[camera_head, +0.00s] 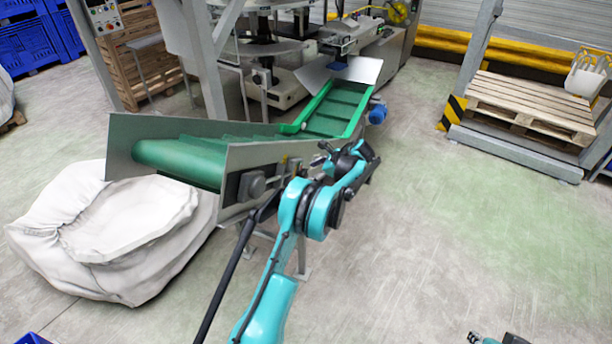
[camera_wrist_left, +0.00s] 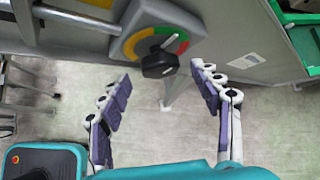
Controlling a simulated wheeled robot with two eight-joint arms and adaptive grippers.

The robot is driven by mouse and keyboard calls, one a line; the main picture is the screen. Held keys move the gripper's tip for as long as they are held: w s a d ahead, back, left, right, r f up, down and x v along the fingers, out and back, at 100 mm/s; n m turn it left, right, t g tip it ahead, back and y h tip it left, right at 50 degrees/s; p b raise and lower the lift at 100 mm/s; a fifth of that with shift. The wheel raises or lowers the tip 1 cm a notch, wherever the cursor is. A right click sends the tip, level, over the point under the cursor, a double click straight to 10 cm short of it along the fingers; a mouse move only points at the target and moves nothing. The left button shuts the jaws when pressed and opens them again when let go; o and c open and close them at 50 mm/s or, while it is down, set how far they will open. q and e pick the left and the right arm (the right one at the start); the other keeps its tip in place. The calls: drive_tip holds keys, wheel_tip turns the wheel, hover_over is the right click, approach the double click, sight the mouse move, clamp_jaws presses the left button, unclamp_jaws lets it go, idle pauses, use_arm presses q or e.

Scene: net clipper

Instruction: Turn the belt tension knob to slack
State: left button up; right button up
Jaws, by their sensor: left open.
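The belt tension knob (camera_wrist_left: 159,65) is black and sits on a dial plate (camera_wrist_left: 192,30) with coloured sectors, red at its right side, on the side of the conveyor. A light pointer mark shows just above the knob; its exact reading is hard to tell. My left gripper (camera_wrist_left: 163,80) is open, its two jointed fingers spread to either side and below the knob, apart from it, with nothing between them. In the head view my left gripper (camera_head: 322,155) is beside the conveyor's near side; the knob cannot be made out there.
The conveyor has a green belt (camera_head: 340,105) and grey side walls (camera_head: 240,160). A large white bag (camera_head: 105,235) lies at its left end. A wooden pallet (camera_head: 530,100) stands at the back right. The floor to the right is clear. A small part of my right arm shows at the bottom edge.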

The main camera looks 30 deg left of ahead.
sight(306, 176)
use_arm(q)
drive_tip(key=x, duration=0.3)
drive_tip(key=shift+a+f, duration=0.2)
drive_tip(key=shift+f, duration=0.05)
drive_tip(key=shift+c, duration=0.3)
drive_tip(key=c, duration=1.1)
drive_tip(key=n+t+b, duration=0.1)
drive_tip(key=t+b, duration=0.1)
drive_tip(key=b, duration=0.1)
drive_tip(key=shift+s+f+y, duration=0.15)
drive_tip(key=shift+y, duration=0.15)
drive_tip(key=n+t+y+b, duration=0.1)
drive_tip(key=n+t+b, duration=0.1)
drive_tip(key=b, duration=0.3)
drive_tip(key=n+t+y+b, duration=0.2)
drive_tip(key=n+t+b, duration=0.1)
drive_tip(key=b, duration=0.1)
drive_tip(key=n+t+y+b, duration=0.2)
drive_tip(key=t+b, duration=0.1)
drive_tip(key=b, duration=0.2)
drive_tip(key=shift+s+f+n+t+b, duration=0.1)
drive_tip(key=shift+f+n+t+b, duration=0.2)
drive_tip(key=shift+f+n, duration=0.1)
drive_tip(key=shift+r+n+t+y+b, duration=0.15)
drive_tip(key=shift+n+t+y+b, duration=0.25)
drive_tip(key=shift+n+y+b, duration=1)
